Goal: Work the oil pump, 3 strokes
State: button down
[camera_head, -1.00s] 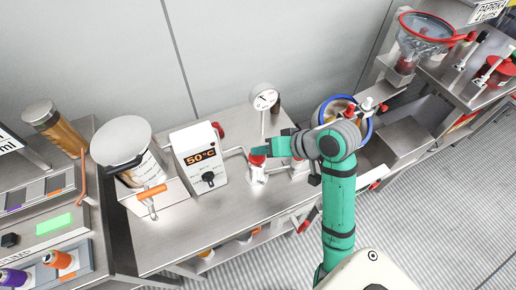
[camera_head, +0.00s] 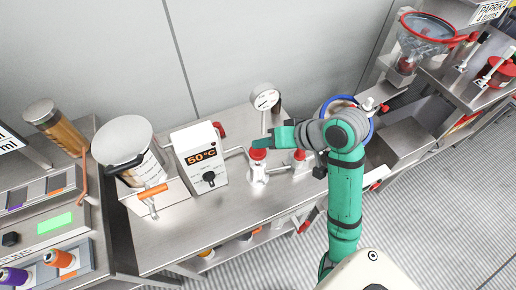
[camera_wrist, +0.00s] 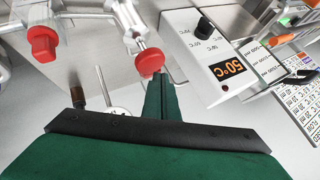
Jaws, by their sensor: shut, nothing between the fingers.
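A pump with a red knob (camera_head: 258,155) and a pale metal body (camera_head: 258,173) stands upright on the steel bench, right of the heater box. I take it for the oil pump; no label on it is readable. My gripper (camera_head: 262,143) is shut and empty, with its green fingertips just above and behind the red knob. In the wrist view, the knob (camera_wrist: 150,62) shows right beside my fingertips (camera_wrist: 160,78). I cannot tell whether they touch. A second red knob (camera_head: 300,155) stands to the right, also seen in the wrist view (camera_wrist: 43,42).
A white heater box (camera_head: 200,157) reading 50°C stands close on the left, with a measuring pot (camera_head: 125,150) beyond it. A round gauge (camera_head: 266,98) rises behind the pump. The front of the bench (camera_head: 190,228) is clear.

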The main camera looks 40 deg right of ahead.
aim_at(262, 152)
jog(key=shift+w+r, duration=0.1)
jog(key=shift+r, duration=0.15)
jog(key=shift+a+r, duration=0.1)
jog(key=shift+r, duration=2.45)
